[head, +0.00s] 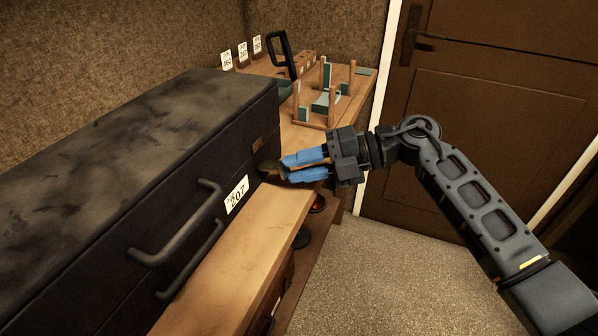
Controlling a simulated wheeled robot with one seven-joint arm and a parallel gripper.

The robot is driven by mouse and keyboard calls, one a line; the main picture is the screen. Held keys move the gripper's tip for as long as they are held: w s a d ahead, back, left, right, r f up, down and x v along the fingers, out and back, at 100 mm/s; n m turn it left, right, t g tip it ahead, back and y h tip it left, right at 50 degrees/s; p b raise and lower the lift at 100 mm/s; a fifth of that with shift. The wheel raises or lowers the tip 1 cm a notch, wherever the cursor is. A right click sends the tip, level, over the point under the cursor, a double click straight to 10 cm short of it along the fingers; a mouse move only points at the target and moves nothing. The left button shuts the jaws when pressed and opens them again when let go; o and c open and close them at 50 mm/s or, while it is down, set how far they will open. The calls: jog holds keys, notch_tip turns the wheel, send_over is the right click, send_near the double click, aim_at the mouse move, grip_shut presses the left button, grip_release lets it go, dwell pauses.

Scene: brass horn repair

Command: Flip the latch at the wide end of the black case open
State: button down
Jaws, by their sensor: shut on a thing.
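The black case (150,130) is long, scuffed and closed, and lies on the wooden bench with a white tag reading 207 and two dark handles on its front side. A small brass-brown plate (257,143) sits on the case near its right end. My gripper (286,169) reaches in from the right, its blue fingers at that end of the case. The fingers are shut on a small brownish piece, the latch (271,169), low at the case's edge. The fingers partly hide the latch, so its exact angle cannot be told.
The wooden bench (235,262) has a bare strip in front of the case. Behind my gripper stand a wooden rack (325,100) with upright posts, a black-handled tool (283,48) and several number cards. A brown door (490,130) is at the back right; carpet is clear below.

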jog(key=shift+f+y+b, duration=0.7)
jog(key=shift+b, duration=0.25)
jog(key=shift+f, duration=0.1)
jog(key=c, duration=1)
grip_release()
jog(key=shift+c, duration=0.2)
jog(key=shift+d, duration=0.2)
jog(key=d+r+b, duration=0.1)
jog(key=d, duration=0.6)
jog(key=shift+w+d+r, duration=0.15)
